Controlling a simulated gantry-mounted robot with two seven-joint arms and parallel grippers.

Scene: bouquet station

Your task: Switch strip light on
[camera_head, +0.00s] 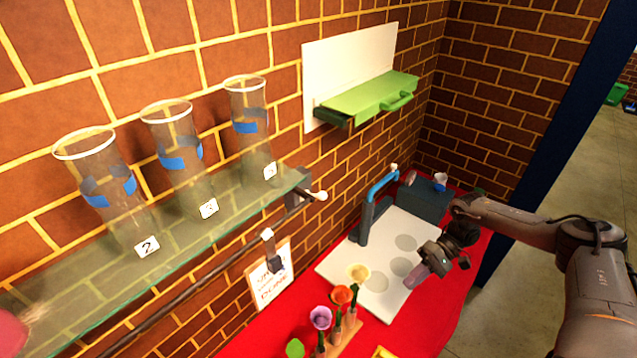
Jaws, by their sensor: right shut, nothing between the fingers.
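I cannot pick out the strip light or its switch for sure. A dark rod (190,290) runs under the front edge of the glass shelf (215,225), with small pale-tipped fittings (268,236) on and near it. A dark grey box (425,198) with a white and blue knob-like part on top stands at the back of the red table. My right gripper (417,278) is shut and empty, pointing down and left above the right side of a white board, in front of the grey box and apart from it. My left gripper is out of view.
Three glass vases with blue bands (172,150) stand on the shelf. A green drawer (370,98) sits on a white wall panel. A blue-topped post (370,205) rises beside the white board (345,270). Flowers in a wooden holder (345,340) stand in front. Red table (425,335) shows at right.

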